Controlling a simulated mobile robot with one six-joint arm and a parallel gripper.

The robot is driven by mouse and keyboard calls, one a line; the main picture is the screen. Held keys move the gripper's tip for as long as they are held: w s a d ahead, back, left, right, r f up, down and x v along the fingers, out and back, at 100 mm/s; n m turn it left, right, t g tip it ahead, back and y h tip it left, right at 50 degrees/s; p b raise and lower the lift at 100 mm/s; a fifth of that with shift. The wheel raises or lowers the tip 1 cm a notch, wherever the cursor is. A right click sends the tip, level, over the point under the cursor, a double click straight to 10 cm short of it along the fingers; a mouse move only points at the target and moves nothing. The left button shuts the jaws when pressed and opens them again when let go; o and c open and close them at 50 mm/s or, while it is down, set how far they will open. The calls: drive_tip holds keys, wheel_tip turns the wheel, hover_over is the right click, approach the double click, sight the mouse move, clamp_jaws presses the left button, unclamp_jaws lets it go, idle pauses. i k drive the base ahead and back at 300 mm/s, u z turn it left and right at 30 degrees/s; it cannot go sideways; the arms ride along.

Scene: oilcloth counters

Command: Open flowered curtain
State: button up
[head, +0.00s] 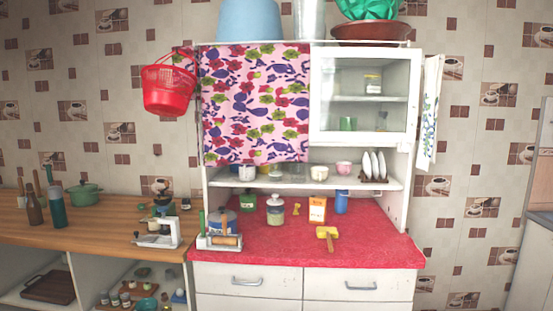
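The flowered curtain (257,105) hangs across the left half of the white hutch's upper section. It is pink with red, purple and yellow-green flowers. It is drawn closed and hides the shelves behind it. Its right edge meets the frame of the glass door (362,95), and its lower edge hangs just above an open shelf. My gripper is not in view.
Cups and plates stand on the open shelf (285,181). A red basket (168,92) hangs left of the curtain. A wooden counter (105,226) with bottles is at left.

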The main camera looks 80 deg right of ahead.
sight(255, 98)
drive_tip(key=z, duration=0.1)
drive_tip(key=i, duration=0.55)
drive_tip(key=u, duration=1.3)
drive_tip(key=k, duration=0.1)
drive_tip(key=z, duration=2.7)
